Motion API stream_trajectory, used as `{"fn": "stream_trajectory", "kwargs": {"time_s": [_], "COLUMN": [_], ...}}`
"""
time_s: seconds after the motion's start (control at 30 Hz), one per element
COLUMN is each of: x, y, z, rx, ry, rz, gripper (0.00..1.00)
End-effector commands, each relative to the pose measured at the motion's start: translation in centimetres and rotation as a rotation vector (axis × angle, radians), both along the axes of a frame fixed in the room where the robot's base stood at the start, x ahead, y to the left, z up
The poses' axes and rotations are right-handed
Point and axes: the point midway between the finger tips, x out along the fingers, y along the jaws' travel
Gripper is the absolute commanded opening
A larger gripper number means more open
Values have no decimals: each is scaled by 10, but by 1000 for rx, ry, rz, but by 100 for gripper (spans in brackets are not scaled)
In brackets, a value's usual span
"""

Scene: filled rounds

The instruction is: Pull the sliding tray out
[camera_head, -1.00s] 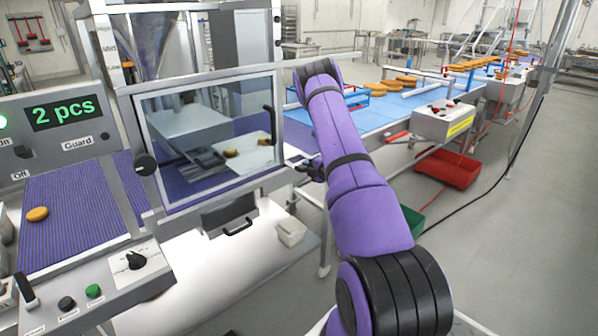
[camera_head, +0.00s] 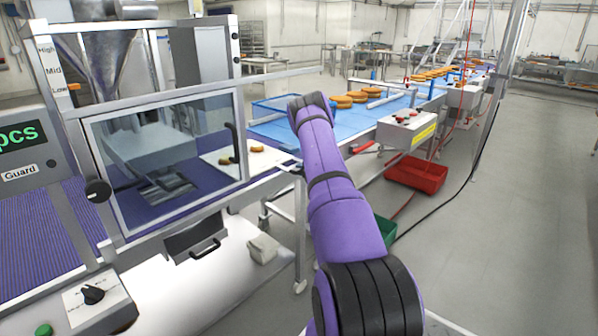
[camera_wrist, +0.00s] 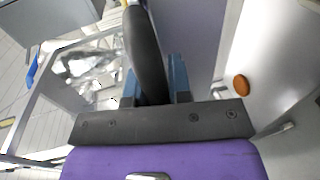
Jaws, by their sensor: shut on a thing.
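The sliding tray (camera_head: 274,158) is a white plate with orange-brown rounds (camera_head: 256,149) on it. Part of it shows through the machine's clear guard window, and its right end sticks out past the guard frame. In the wrist view, a white surface (camera_wrist: 262,62) with one orange round (camera_wrist: 241,85) lies on the right. My gripper (camera_wrist: 152,78) is shut on a dark bar-like handle (camera_wrist: 146,45), which lies between its blue fingers. In the head view my gripper is at the tray's right end, mostly hidden by my purple arm.
The guard door (camera_head: 165,160) with its black handle stands just left of the tray. A blue conveyor (camera_head: 375,118) with rounds runs behind my arm. A control box (camera_head: 407,130), a red crate (camera_head: 416,174) and a green crate (camera_head: 385,230) are to the right. Open floor lies at far right.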

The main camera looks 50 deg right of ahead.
Motion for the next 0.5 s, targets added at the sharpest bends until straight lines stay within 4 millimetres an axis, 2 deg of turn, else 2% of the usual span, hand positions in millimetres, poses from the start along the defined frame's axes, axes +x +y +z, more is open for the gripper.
{"fn": "stream_trajectory", "kwargs": {"time_s": [0.27,0.3,0.37,0.4,0.5], "x": [-3,-3,-3,-2,-2], "y": [-5,-6,-5,-5,-4], "z": [1,1,1,1,1], "rx": [-4,-5,-5,-4,-4], "ry": [1,1,0,0,0], "rz": [-10,-11,-10,-9,-8], "gripper": [0,26,40,44,44]}}
